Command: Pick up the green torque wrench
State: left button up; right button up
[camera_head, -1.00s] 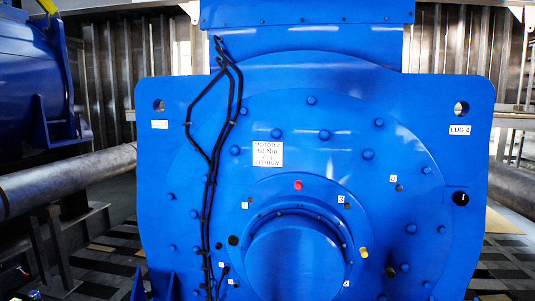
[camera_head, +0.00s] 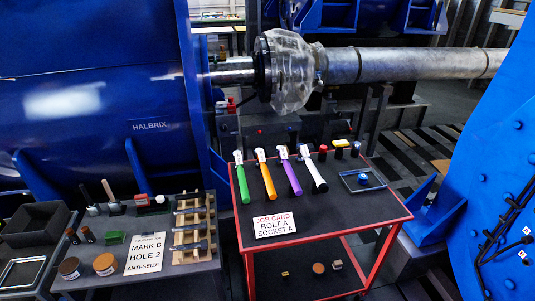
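The green torque wrench (camera_head: 242,179) lies on the dark top of a red-framed cart (camera_head: 348,219), at the left end of a row of wrenches. Its white head points to the back and its green handle to the front. An orange wrench (camera_head: 265,174), a purple wrench (camera_head: 289,172) and a white wrench (camera_head: 314,170) lie to its right, apart from it. A job card (camera_head: 275,225) reading "BOLT A SOCKET A" lies in front of them. Neither of my grippers shows.
Blue machines (camera_head: 95,95) and a steel shaft (camera_head: 415,64) stand behind. A blue motor (camera_head: 500,170) stands at right.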

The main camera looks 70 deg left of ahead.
aim_at(237, 155)
jog(key=u, duration=2.5)
